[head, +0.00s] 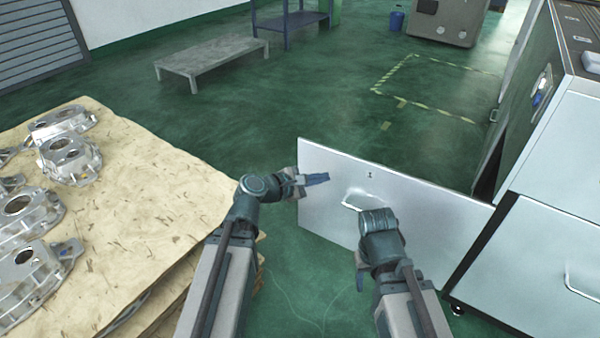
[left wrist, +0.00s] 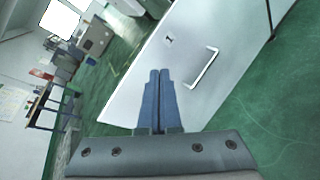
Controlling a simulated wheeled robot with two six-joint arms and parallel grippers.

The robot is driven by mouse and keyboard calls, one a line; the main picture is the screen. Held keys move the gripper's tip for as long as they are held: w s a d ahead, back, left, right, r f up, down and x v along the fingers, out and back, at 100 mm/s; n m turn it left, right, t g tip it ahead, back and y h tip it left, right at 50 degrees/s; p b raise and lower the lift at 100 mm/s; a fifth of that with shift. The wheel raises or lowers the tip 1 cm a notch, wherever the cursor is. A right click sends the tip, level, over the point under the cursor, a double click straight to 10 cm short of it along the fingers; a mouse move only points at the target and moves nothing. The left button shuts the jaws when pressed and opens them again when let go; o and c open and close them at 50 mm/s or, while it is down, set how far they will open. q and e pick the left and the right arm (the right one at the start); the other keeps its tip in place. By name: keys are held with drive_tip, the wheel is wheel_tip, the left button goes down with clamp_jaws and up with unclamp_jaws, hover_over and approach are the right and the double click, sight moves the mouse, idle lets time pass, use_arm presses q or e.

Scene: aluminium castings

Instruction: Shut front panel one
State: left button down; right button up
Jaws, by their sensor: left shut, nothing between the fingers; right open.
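Front panel one (head: 325,205) is a pale metal door with a small dark mark near its top and a bar handle (head: 350,204). It stands swung open, out to the left from the machine (head: 560,150). My left gripper (head: 318,179) is shut and empty at the panel's free left end, in front of its face in the head view. In the left wrist view the closed blue fingers (left wrist: 158,100) overlap the panel (left wrist: 190,60), with the handle (left wrist: 203,68) to their right; contact cannot be told. My right gripper (head: 360,278) is low before the panel, mostly hidden by its wrist, and open.
A pallet-like stack with a tan top (head: 165,180) holds several aluminium castings (head: 70,158) at the left. A low grey bench (head: 210,58) stands behind on the green floor. The floor beyond the panel is clear, with yellow-striped marking (head: 430,108).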

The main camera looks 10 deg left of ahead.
use_arm(q)
drive_tip(key=w+a+f+n+t+y+b, duration=0.2)
drive_tip(key=a+n+t+b, duration=0.15)
drive_tip(key=a+n, duration=0.3)
drive_tip(key=w+a+f+n+t+y+b, duration=0.1)
drive_tip(key=a+f+n+t+y+b, duration=0.15)
drive_tip(key=a+n+b, duration=0.35)
drive_tip(key=p, duration=0.1)
approach(305, 143)
drive_tip(key=shift+h, duration=0.35)
drive_tip(key=x, duration=0.7)
drive_tip(key=shift+a, duration=0.2)
use_arm(e)
wheel_tip(305, 143, down, 11)
drive_tip(key=shift+f, duration=0.1)
